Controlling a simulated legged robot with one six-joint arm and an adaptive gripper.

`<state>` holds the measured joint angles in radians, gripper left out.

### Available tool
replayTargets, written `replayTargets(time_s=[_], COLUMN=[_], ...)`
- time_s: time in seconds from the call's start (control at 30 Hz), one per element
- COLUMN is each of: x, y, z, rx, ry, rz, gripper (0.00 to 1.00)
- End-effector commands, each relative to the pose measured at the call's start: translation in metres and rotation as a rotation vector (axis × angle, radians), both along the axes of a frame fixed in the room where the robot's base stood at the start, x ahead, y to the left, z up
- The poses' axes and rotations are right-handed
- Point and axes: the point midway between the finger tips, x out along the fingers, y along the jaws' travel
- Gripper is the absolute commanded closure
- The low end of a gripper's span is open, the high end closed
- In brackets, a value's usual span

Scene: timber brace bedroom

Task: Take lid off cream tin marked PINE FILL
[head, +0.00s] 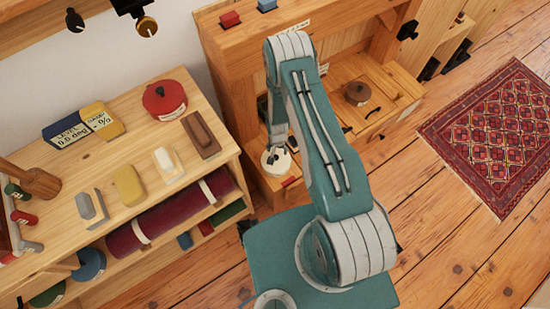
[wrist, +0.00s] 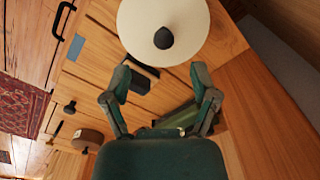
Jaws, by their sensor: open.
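The cream tin (head: 276,163) stands on the wooden bench at its near left corner, with a dark knob on its lid. In the wrist view the round cream lid (wrist: 185,22) with its dark knob (wrist: 163,38) fills the top middle. I cannot read the tin's marking. My gripper (wrist: 160,76) is open and empty, its two green fingers spread below the knob in the wrist view and apart from it. In the head view the gripper end is just above the cream tin, partly hidden by my arm.
A brown tin (head: 357,93) stands farther right on the bench; it also shows in the wrist view (wrist: 87,139). A patterned rug (head: 500,135) lies on the floor at right.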

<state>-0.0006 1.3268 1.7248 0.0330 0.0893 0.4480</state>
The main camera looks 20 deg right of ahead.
Motion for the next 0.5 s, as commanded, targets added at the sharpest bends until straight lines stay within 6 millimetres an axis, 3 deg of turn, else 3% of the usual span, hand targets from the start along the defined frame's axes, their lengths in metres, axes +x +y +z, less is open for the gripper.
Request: replayTargets(time_s=[0.5], x=[0.005], y=[-0.002], z=[-0.060], rx=[-0.002], ry=[0.002], rz=[0.002], gripper=[0.23])
